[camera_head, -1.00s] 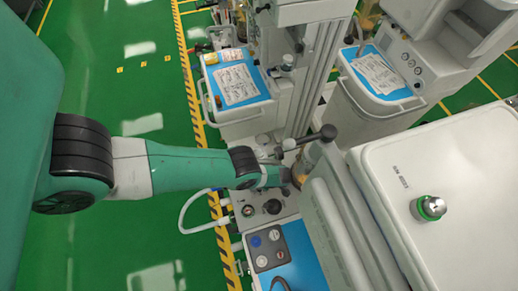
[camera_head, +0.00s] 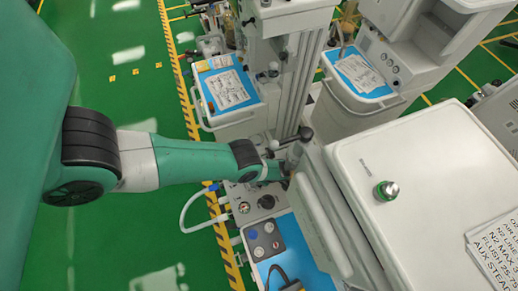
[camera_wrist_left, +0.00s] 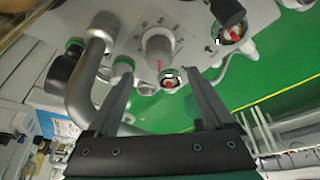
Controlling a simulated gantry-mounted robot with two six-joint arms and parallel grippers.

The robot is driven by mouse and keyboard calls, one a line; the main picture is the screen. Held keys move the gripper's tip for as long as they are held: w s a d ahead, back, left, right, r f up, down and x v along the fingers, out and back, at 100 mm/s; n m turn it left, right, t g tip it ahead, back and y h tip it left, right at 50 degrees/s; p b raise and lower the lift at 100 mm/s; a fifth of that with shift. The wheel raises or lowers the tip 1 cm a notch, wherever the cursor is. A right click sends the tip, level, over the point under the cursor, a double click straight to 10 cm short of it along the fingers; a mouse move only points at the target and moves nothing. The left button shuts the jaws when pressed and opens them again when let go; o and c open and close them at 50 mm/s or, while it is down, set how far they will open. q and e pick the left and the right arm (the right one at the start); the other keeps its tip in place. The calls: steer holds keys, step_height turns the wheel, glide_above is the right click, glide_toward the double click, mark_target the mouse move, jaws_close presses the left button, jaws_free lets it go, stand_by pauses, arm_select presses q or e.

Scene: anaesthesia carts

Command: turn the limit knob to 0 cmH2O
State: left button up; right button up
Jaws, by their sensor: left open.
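The limit knob looks to be the pale grey knob (camera_wrist_left: 158,45) with a red pointer mark and a printed scale around it, at the top middle of the left wrist view. Its scale figures are too small to read. My left gripper (camera_wrist_left: 161,76) is open and empty. Its two fingers point toward the knob, one on each side in the picture, and appear apart from it. In the head view my left arm reaches in from the left to the machine, and the fingertips and the knob cannot be made out there.
A curved grey pipe (camera_wrist_left: 82,80) and a green-collared fitting (camera_wrist_left: 122,66) are close to the left finger. Small round gauges (camera_wrist_left: 230,34) are at the right. In the head view, a large white cabinet (camera_head: 440,170) stands just right of the arm's end.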

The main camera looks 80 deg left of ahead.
arm_select(q)
steer(key=shift+f, duration=0.1)
steer(key=f+m, duration=0.1)
steer(key=f+m+t, duration=0.1)
steer(key=m, duration=0.1)
steer(key=s+f+m, duration=0.1)
steer(key=m, duration=0.1)
steer(key=shift+a+f+t+h, duration=0.3)
steer(key=shift+a+h, duration=0.05)
steer(key=shift+h, duration=0.05)
steer(key=m, duration=0.2)
steer(key=shift+s+f+m+t, duration=0.25)
steer(key=shift+m+t, duration=0.05)
steer(key=shift+t, duration=0.1)
steer(key=m, duration=0.2)
steer(key=s+m+t, duration=0.1)
steer(key=shift+m+b, duration=0.3)
steer(key=shift+m, duration=0.1)
steer(key=s+d+r+m+t, duration=0.1)
steer(key=s+r+m+t, duration=0.3)
steer(key=r+m, duration=0.55)
steer(key=shift+m, duration=0.85)
steer(key=b+x, duration=0.5)
steer(key=x, duration=0.8)
steer(key=shift+d+f, duration=0.1)
steer(key=shift+f, duration=0.2)
